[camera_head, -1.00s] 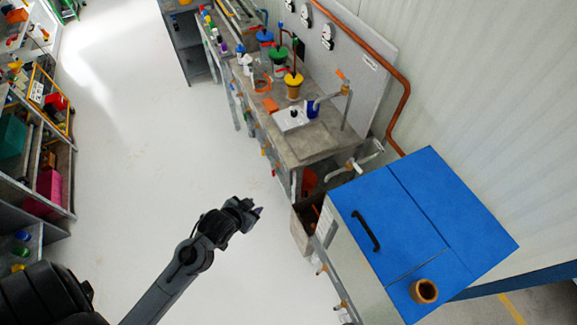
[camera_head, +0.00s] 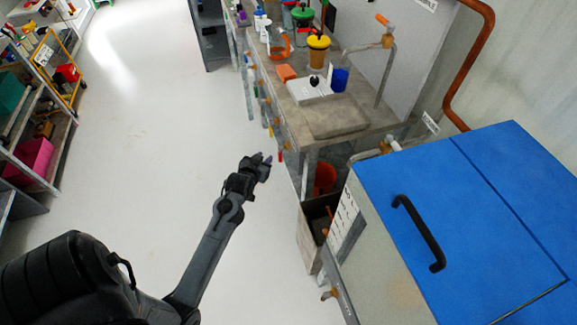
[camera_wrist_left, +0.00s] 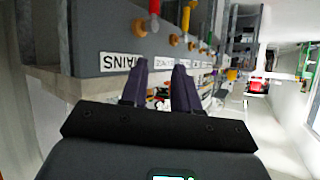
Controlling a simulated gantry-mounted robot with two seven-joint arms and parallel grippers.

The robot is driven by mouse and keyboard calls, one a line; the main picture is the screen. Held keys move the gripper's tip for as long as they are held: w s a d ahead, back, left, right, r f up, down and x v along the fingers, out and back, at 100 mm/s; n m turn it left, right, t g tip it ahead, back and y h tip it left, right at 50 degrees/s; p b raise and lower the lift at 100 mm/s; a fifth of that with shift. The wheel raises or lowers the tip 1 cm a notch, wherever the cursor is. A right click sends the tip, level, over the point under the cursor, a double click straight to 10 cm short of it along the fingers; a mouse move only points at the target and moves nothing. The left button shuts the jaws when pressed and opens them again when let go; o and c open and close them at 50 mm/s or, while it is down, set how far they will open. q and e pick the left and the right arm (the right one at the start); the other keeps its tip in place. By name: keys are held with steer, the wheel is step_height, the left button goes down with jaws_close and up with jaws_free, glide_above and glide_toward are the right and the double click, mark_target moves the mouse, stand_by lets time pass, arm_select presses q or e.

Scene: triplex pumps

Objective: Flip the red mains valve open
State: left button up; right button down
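The red mains valve handle (camera_wrist_left: 154,7) is at the top of the left wrist view, above an orange valve body (camera_wrist_left: 141,28) on the grey bench front. A white label reading MAINS (camera_wrist_left: 123,61) shows upside down close to it. In the head view a small red handle (camera_head: 280,157) hangs at the bench's near front corner. My left gripper (camera_head: 265,160) is just left of it in this view; its two dark fingers (camera_wrist_left: 159,82) are apart with nothing between them. I cannot judge the depth gap to the valve. My right gripper is not in view.
More coloured valves run along the bench front (camera_head: 262,101). A blue-topped cabinet (camera_head: 450,215) with a black handle stands at right, and an open bin (camera_head: 313,235) sits beside it. The white floor (camera_head: 150,150) left of the bench is clear. Shelves (camera_head: 35,140) line the far left.

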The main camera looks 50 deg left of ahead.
arm_select(q)
steer(key=n+b, duration=0.2)
steer(key=b, duration=0.9)
glide_toward(279, 156)
steer(key=f, duration=0.2)
steer(key=shift+t+y, duration=0.3)
steer(key=shift+y, duration=0.1)
steer(key=b+x, duration=0.2)
steer(key=x, duration=0.1)
steer(key=b+x, duration=0.2)
steer(key=x, duration=0.2)
steer(key=b+x, duration=0.2)
steer(key=x, duration=0.1)
steer(key=shift+w+r, duration=0.15)
steer(key=shift+w, duration=0.35)
steer(key=shift+w+a, duration=0.45)
steer(key=shift+w, duration=0.1)
jaws_close()
